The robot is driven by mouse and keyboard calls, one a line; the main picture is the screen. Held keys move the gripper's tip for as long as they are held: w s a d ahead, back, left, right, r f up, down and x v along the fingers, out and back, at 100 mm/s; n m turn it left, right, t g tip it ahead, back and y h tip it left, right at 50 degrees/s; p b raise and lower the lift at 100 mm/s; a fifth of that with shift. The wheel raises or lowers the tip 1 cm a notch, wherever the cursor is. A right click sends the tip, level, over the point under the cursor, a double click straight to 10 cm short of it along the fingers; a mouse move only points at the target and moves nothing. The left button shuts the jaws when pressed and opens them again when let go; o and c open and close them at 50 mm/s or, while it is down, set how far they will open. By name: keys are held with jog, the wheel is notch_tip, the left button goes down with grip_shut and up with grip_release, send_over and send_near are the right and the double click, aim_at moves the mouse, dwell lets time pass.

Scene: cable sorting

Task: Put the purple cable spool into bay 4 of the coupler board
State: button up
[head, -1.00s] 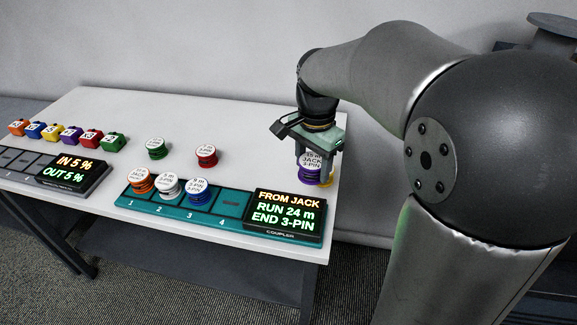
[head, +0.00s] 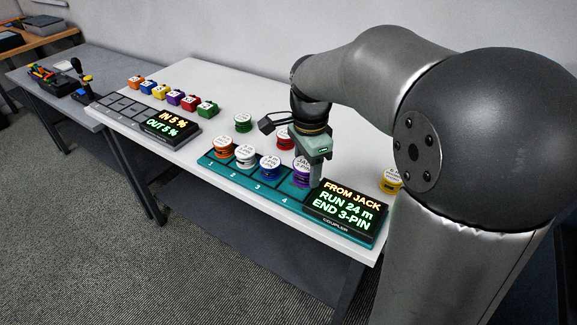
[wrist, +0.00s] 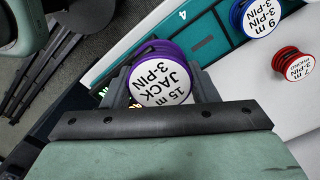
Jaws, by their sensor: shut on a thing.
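The purple cable spool (head: 301,173) has a white top reading "15 m JACK 3-PIN" in the wrist view (wrist: 160,80). My gripper (head: 308,178) is shut on it, with a finger on each side. The teal coupler board (head: 255,190) holds an orange spool (head: 224,148) in bay 1, a white one (head: 245,155) in bay 2 and a blue one (head: 269,167) in bay 3. The purple spool is at the bay 4 end, beside the display. Bay 4's number (wrist: 181,43) shows beyond the spool in the wrist view. I cannot tell whether the spool touches the board.
The coupler display (head: 345,208) stands right of bay 4, close to my gripper. Green (head: 243,123) and red (head: 286,140) spools stand behind the board; a yellow spool (head: 391,182) is at the right. Coloured blocks (head: 175,97) and a grey board (head: 125,108) lie left.

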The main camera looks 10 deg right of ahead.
jog(key=w+f, duration=0.7)
jog(key=shift+w+p, duration=0.25)
jog(key=shift+p, duration=0.05)
jog(key=shift+w+f, duration=0.1)
jog(key=shift+f, duration=1.5)
jog(key=shift+f, duration=0.15)
jog(key=o, duration=1)
